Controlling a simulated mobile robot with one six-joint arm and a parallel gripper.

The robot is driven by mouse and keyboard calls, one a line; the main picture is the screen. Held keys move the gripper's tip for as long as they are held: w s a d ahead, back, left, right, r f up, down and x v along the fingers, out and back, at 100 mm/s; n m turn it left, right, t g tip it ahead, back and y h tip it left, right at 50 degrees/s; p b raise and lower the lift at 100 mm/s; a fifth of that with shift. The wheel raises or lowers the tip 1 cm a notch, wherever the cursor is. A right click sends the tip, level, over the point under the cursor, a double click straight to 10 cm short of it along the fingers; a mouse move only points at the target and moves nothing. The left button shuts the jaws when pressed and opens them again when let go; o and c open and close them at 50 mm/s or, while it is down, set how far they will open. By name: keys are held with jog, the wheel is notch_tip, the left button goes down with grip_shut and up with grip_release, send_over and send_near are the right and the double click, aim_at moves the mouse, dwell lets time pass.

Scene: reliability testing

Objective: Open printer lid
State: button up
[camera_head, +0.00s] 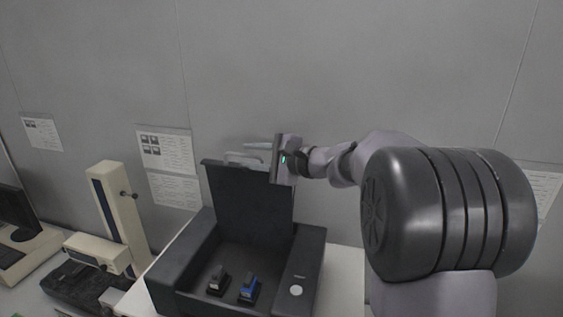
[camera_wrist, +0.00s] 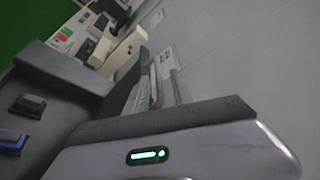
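The dark grey printer (camera_head: 187,268) stands on a white table in the head view, and its lid (camera_head: 240,205) is raised upright at the back. Inside the open printer sit a black-and-grey block (camera_head: 217,281) and a blue block (camera_head: 249,289). My gripper (camera_head: 262,152) is at the top right edge of the lid. Its fingers point left, behind or over the lid's upper edge. In the wrist view the printer's side (camera_wrist: 62,66) and part of the gripper body show. Whether the fingers touch the lid or are closed is unclear.
A beige stand instrument (camera_head: 118,215) is left of the printer, with a monitor (camera_head: 15,210) at the far left. The wall with paper notices (camera_head: 167,152) is close behind the lid. Bare white table (camera_head: 343,285) shows right of the printer.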

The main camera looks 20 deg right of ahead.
jog(key=b+v, duration=0.3)
jog(key=v, duration=1.1)
jog(key=shift+s+d, duration=0.2)
jog(key=shift+s, duration=0.15)
jog(key=shift+r, duration=0.1)
